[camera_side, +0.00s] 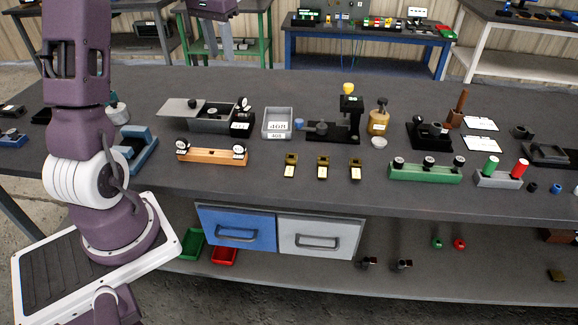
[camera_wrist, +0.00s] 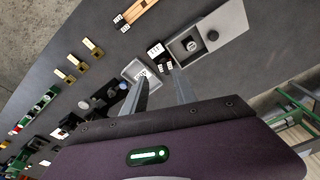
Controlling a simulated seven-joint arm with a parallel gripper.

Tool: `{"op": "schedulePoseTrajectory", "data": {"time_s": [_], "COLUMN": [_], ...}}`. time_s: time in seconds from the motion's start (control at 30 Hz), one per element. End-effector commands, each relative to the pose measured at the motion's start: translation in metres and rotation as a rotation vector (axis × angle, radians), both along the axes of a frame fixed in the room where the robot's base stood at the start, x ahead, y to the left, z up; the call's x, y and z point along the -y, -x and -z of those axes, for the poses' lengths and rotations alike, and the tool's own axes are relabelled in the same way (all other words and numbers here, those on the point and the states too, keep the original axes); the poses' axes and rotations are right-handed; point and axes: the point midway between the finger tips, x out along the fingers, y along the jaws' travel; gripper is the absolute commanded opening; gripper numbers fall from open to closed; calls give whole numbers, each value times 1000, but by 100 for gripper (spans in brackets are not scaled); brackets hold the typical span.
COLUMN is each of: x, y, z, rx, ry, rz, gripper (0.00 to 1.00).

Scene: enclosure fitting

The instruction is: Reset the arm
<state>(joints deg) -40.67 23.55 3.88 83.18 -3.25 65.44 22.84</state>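My gripper (camera_side: 217,55) hangs high above the back of the workbench at the top of the side view, partly cut off by the frame edge. In the wrist view its two grey fingers (camera_wrist: 161,75) stand apart with nothing held between them. Below it lies the grey enclosure box (camera_side: 212,124) with its flat lid (camera_side: 181,107) to the left; the box also shows in the wrist view (camera_wrist: 180,50). A labelled grey tray (camera_side: 278,123) and a small black labelled block (camera_side: 242,122) stand near the box. The fingers appear clear of them all.
An orange bar (camera_side: 212,157), several brass tags (camera_side: 322,168), a green block (camera_side: 425,173) and a black fixture (camera_side: 335,133) with a yellow knob stand on the bench. A tan bottle (camera_side: 379,122) stands behind. Blue (camera_side: 236,228) and grey (camera_side: 318,238) drawers hang below. The bench's front strip is mostly bare.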

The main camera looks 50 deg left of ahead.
Motion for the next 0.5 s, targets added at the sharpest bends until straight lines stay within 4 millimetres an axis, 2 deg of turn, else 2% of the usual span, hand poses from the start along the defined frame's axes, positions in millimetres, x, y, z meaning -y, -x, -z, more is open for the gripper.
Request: {"op": "schedulePoseTrajectory", "data": {"time_s": [0.03, 0.07, 0.1, 0.17, 0.2, 0.23, 0.3, 0.33, 0.4, 0.5], "x": [45, 73, 110, 163, 196, 218, 257, 269, 289, 302], "y": [3, 8, 19, 43, 64, 81, 121, 137, 167, 195], "z": [-23, -34, -47, -59, -63, -64, -58, -53, -41, -26], "rx": [35, 56, 87, 135, 168, 194, 248, 269, 309, 343], "ry": [-20, -28, -39, -50, -55, -57, -59, -58, -53, -45], "rz": [45, 70, 103, 158, 197, 224, 282, 303, 346, 381], "gripper": [34, 34, 34, 34, 34, 34, 34, 34, 34, 34]}}
